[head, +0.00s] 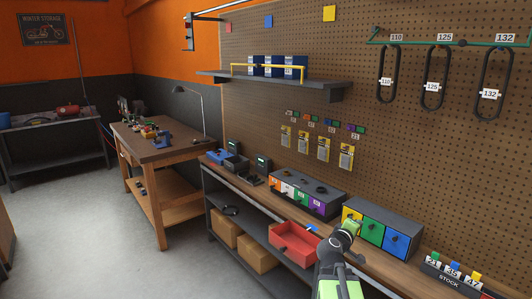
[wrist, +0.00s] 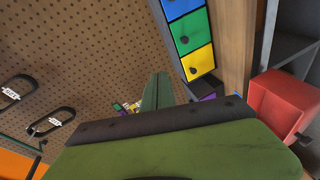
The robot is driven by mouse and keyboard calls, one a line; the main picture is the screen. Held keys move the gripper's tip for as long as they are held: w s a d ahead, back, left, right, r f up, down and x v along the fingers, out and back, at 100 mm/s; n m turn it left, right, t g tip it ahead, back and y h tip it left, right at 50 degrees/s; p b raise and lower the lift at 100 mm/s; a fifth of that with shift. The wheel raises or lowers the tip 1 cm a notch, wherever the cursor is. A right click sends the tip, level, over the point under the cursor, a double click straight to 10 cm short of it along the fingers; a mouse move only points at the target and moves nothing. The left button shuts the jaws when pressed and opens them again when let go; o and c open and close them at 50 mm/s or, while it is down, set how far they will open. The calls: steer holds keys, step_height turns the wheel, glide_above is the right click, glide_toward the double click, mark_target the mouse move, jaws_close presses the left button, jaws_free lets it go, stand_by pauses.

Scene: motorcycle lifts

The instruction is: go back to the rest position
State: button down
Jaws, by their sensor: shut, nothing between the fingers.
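My gripper (head: 350,226) shows in the head view at the lower middle, at the end of my green and dark arm. It is in front of the workbench, by the left end of the cabinet with yellow, green and blue drawers (head: 379,233). In the wrist view my gripper's green and dark parts (wrist: 157,92) fill the lower middle. It is shut and nothing shows in it. Its fingertips are small and partly hidden in the head view.
A red open bin (head: 293,243) juts out below the bench edge, left of my arm; it also shows in the wrist view (wrist: 285,105). A cabinet with several coloured drawers (head: 305,193) and a stock rack (head: 450,277) stand on the bench. The floor (head: 110,245) at left is clear.

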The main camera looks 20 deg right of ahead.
steer(key=w+a+f+m+g+y, duration=0.1)
steer(key=a+f+y, duration=0.45)
steer(key=a, duration=0.85)
steer(key=w+a+f+m+g+y, duration=0.1)
steer(key=a+f+g+y, duration=0.1)
steer(key=a+f, duration=0.9)
steer(key=s+a+f+m+g+y, duration=0.2)
steer(key=s+a+g+y, duration=0.3)
steer(key=s+a, duration=0.6)
steer(key=a, duration=0.4)
steer(key=shift+s+a+f, duration=0.15)
steer(key=shift+s+f, duration=0.1)
steer(key=shift+s, duration=0.05)
